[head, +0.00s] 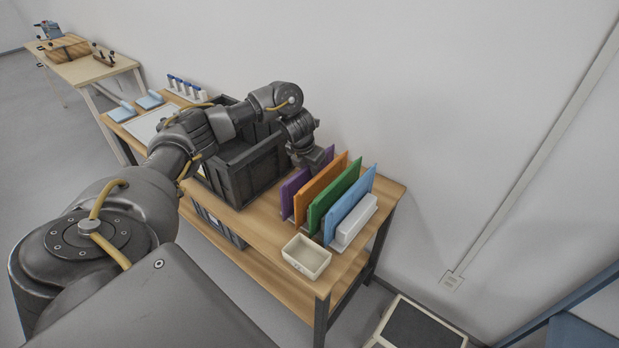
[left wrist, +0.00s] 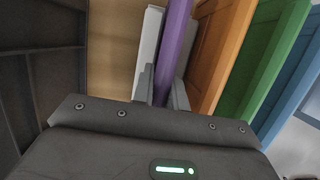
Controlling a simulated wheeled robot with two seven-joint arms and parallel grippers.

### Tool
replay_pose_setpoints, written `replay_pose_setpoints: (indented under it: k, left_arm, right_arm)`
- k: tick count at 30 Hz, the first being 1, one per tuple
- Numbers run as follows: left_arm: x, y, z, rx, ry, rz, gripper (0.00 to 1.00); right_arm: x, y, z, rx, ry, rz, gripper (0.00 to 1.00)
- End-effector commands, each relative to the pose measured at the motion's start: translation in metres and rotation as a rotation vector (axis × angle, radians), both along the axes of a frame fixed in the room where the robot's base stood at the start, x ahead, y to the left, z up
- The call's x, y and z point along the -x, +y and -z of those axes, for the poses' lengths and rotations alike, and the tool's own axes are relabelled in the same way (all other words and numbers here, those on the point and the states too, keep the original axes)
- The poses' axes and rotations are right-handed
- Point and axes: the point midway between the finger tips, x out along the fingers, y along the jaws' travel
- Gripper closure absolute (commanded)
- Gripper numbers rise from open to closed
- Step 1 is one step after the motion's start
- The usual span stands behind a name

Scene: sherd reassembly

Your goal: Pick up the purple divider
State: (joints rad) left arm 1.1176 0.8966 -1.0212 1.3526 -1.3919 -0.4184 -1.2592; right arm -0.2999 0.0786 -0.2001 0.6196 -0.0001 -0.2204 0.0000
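The purple divider (head: 291,193) stands upright at the left end of a row of coloured dividers on the table. My left gripper (head: 318,163) reaches down over its upper part from behind, hiding some of its top edge. In the left wrist view the purple divider (left wrist: 174,45) runs down between the two fingers of my left gripper (left wrist: 164,95), one finger on each side. The fingers are close to its faces, but I cannot tell whether they press on it. My right gripper is not in view.
Orange (head: 318,190), green (head: 335,197) and blue (head: 352,203) dividers stand close to the right. A dark crate (head: 240,172) is just left, and a cream tray (head: 306,257) lies in front. A wall rises behind the table (head: 262,222).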

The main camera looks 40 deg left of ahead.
Motion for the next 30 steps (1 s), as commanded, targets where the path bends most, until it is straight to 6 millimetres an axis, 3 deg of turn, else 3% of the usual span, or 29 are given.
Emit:
replay_pose_setpoints:
  k: [11, 16, 18, 24, 30]
  left_arm:
    - [-0.001, 0.000, -0.004, 0.000, -0.002, 0.000, 1.00]
    - [-0.002, 0.000, -0.030, 0.000, -0.007, 0.000, 1.00]
    - [-0.002, 0.001, -0.050, -0.003, -0.007, 0.000, 1.00]
    - [-0.001, 0.001, -0.084, -0.001, -0.004, 0.001, 1.00]
    - [0.000, 0.000, -0.100, 0.000, -0.002, 0.000, 1.00]
  right_arm:
    - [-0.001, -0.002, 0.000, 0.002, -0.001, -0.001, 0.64]
    - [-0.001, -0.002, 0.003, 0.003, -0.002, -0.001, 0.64]
    - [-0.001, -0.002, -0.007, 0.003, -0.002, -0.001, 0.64]
    - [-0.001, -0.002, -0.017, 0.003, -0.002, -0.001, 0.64]
    - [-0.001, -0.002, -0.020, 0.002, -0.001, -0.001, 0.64]
